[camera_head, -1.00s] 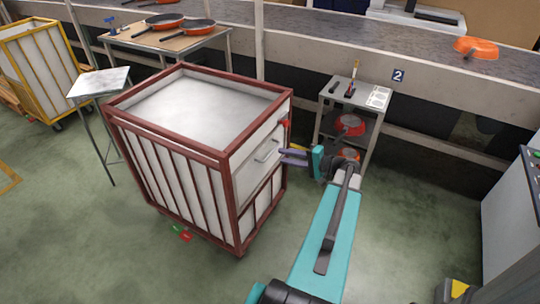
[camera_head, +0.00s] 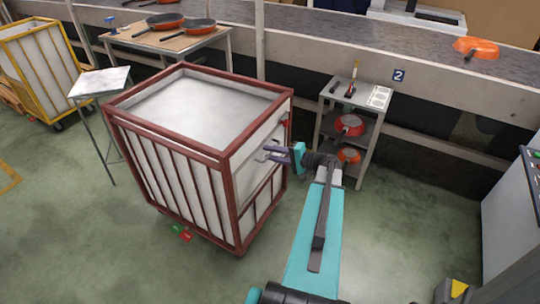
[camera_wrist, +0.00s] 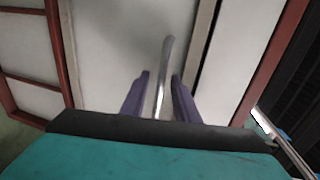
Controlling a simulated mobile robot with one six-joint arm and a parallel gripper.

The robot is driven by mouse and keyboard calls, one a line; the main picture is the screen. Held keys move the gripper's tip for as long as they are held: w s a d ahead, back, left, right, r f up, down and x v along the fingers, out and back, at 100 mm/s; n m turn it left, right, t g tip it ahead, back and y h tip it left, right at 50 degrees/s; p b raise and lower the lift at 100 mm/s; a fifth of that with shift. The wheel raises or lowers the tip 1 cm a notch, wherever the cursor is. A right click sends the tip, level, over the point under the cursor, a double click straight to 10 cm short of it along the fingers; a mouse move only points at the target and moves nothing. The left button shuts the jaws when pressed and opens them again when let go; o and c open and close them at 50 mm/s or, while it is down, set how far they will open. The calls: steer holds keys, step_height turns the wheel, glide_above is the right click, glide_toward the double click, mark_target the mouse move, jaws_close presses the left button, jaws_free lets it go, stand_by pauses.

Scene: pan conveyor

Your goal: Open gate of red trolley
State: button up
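The red trolley (camera_head: 232,200) stands upright on the floor, a dark red frame with white panels and an open top. Its gate (camera_head: 262,182) is on the side facing my arm and looks closed. A metal handle (camera_wrist: 164,75) sticks out from the gate's white panel. My gripper (camera_head: 272,153) is at the handle. In the wrist view my gripper (camera_wrist: 160,90) has its two purple fingers apart, with the handle between them and a gap visible on each side. In the head view the fingers partly cover the handle.
A small grey shelf stand (camera_head: 358,95) with red pans stands behind my arm. A table (camera_head: 205,45) with pans and a conveyor (camera_head: 350,30) lie at the back. A yellow trolley (camera_head: 40,60) is at far left. The floor at front right is mostly clear.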

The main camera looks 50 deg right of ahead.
jaws_close()
